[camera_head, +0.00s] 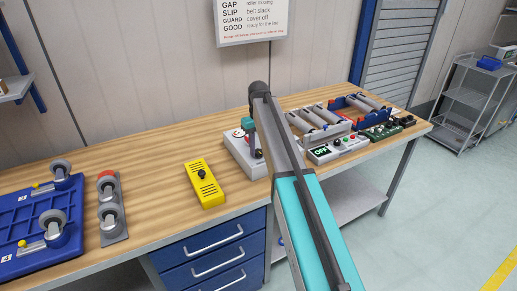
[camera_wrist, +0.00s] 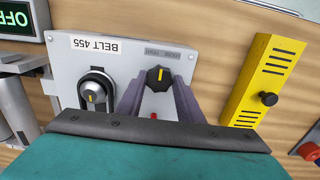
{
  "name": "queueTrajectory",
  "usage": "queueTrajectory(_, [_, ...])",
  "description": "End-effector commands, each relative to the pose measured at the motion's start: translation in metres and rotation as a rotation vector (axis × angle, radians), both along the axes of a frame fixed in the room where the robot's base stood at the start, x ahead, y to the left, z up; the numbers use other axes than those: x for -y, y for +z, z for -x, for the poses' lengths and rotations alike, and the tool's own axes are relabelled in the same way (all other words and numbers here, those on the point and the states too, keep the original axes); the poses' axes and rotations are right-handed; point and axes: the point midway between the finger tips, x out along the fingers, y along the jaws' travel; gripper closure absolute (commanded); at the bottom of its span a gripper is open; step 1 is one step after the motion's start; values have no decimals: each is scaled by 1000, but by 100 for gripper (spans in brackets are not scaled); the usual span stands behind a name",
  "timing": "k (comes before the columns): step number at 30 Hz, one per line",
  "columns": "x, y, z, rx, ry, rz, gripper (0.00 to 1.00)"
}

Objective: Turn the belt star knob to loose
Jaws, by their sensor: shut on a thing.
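The black star knob (camera_wrist: 158,79) sits on a light grey belt box (camera_wrist: 85,53) in the wrist view, with a short yellow mark on its face. The mark points roughly toward the small upside-down label (camera_wrist: 168,51) above it; I cannot read surely which setting it shows. My gripper (camera_wrist: 157,86) has its two grey fingers on either side of the knob, shut on it. In the head view the grey belt box (camera_head: 243,158) stands on the bench, partly behind my arm, and the star knob cannot be made out there.
A yellow cover (camera_head: 204,183) with a black knob lies beside the box. Rollers and a lit "OFF" panel (camera_head: 322,153) are on the other side.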

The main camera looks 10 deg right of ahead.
Motion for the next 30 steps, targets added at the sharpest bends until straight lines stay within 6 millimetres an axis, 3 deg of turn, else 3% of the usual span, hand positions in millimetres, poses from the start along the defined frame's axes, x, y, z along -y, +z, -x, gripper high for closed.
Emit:
queueTrajectory(14, [0, 1, -1, 2, 20, 0, 89])
queueTrajectory(15, [0, 1, -1, 2, 20, 0, 62])
queueTrajectory(18, [0, 1, 0, 1, 19, 1, 48])
queueTrajectory(30, [-1, 3, 0, 1, 18, 0, 48])
